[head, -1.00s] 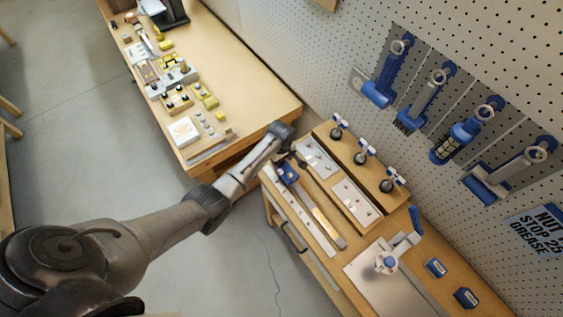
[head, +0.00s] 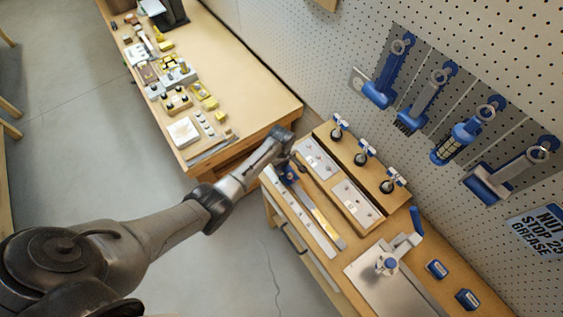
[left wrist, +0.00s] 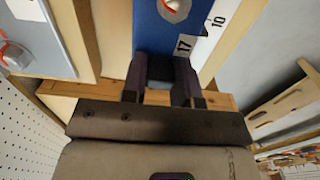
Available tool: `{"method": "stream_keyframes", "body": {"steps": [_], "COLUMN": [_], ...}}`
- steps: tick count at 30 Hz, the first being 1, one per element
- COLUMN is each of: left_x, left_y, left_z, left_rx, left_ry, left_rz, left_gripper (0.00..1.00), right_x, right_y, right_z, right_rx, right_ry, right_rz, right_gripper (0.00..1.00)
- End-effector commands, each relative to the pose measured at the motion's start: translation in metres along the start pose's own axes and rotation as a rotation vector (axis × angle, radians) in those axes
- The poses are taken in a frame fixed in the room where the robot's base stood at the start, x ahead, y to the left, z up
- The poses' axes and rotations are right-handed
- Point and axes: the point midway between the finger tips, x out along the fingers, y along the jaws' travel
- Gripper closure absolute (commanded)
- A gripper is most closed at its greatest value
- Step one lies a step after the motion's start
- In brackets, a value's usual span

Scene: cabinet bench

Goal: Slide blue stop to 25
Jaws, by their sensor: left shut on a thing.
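The blue stop (head: 290,174) sits at the far left end of its rail (head: 325,220) on the near bench, partly hidden by my left gripper (head: 286,158). In the left wrist view the blue stop (left wrist: 165,30) shows as a blue block with a round pale knob, next to a white scale strip (left wrist: 210,38) reading 17 and 10. My left gripper (left wrist: 160,78) is shut on a dark tab at the stop's near end. The 25 mark cannot be made out. My right gripper is not in view.
A metal plate with a blue-handled clamp (head: 388,264) is at the rail's right. Blue tools (head: 455,140) hang on the pegboard. A second bench (head: 235,75) carries small yellow parts.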

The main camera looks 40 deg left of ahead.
Motion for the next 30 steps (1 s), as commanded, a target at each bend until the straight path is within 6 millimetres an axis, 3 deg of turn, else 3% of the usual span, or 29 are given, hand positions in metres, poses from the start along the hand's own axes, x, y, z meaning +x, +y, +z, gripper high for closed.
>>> {"method": "stream_keyframes", "body": {"steps": [6,16,20,30], "left_x": [0.0,-0.003,-0.006,-0.005], "left_y": [0.0,0.0,0.0,0.0], "left_z": [0.0,0.008,0.031,0.112], "left_rx": [0.0,0.001,0.002,0.003], "left_ry": [0.0,-0.003,-0.005,-0.006], "left_rz": [0.0,-0.001,-0.002,-0.001], "left_gripper": [1.0,1.0,1.0,1.0], "right_x": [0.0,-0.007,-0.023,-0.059], "right_y": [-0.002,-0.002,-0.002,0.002], "right_z": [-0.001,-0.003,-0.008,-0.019], "right_rx": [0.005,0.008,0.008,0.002], "right_ry": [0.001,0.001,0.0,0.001], "right_rz": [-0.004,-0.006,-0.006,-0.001], "right_gripper": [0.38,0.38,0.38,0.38]}}
